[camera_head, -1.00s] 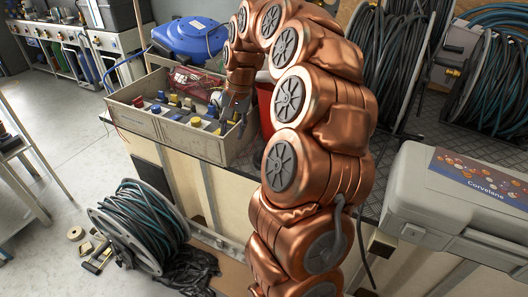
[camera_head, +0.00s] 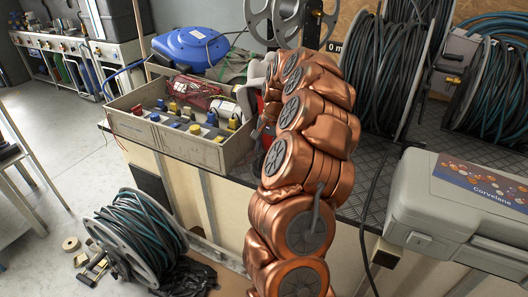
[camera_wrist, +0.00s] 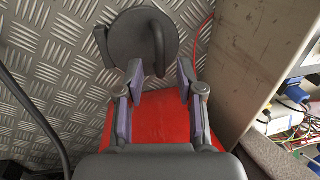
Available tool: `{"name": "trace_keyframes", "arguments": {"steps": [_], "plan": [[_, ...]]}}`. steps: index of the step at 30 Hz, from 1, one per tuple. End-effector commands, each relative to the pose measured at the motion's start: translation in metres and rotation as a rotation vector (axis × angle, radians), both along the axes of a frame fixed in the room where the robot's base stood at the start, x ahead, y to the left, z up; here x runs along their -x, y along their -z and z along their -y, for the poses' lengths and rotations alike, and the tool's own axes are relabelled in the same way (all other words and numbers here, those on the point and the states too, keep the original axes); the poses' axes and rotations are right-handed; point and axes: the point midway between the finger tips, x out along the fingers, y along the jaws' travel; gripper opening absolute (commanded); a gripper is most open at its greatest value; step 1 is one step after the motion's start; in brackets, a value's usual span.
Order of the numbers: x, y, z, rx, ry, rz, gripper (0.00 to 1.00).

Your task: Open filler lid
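In the wrist view, a dark grey round lid (camera_wrist: 143,42) with a raised curved handle lies beyond my fingertips, at the far end of a red container (camera_wrist: 150,122). I cannot tell whether the lid is seated or swung open. My gripper (camera_wrist: 160,76) is open above the red container, its two purple-padded fingers apart with nothing between the pads. The lid's handle is just ahead of the gap between the fingertips. In the head view, my copper arm hides the gripper, the lid and most of the red container (camera_head: 269,136).
A grey crate (camera_head: 182,143) with coloured connectors stands left of the red container; its wall is close to the gripper's right. A blue lidded item (camera_head: 188,50) is behind it. Hose reels (camera_head: 395,65) stand at the back, and a grey case (camera_head: 440,235) is at right.

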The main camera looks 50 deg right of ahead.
Motion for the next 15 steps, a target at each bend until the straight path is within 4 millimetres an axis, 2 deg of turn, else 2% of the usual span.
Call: {"name": "trace_keyframes", "arguments": {"steps": [3,6,13,15], "plan": [[-0.003,0.015,-0.001,0.0,-0.001,-0.002,0.37],[-0.004,0.021,-0.002,0.001,-0.001,-0.002,0.37],[-0.004,0.022,-0.001,0.001,-0.001,0.0,0.37],[-0.004,0.022,-0.001,0.002,-0.001,0.001,0.32]]}}
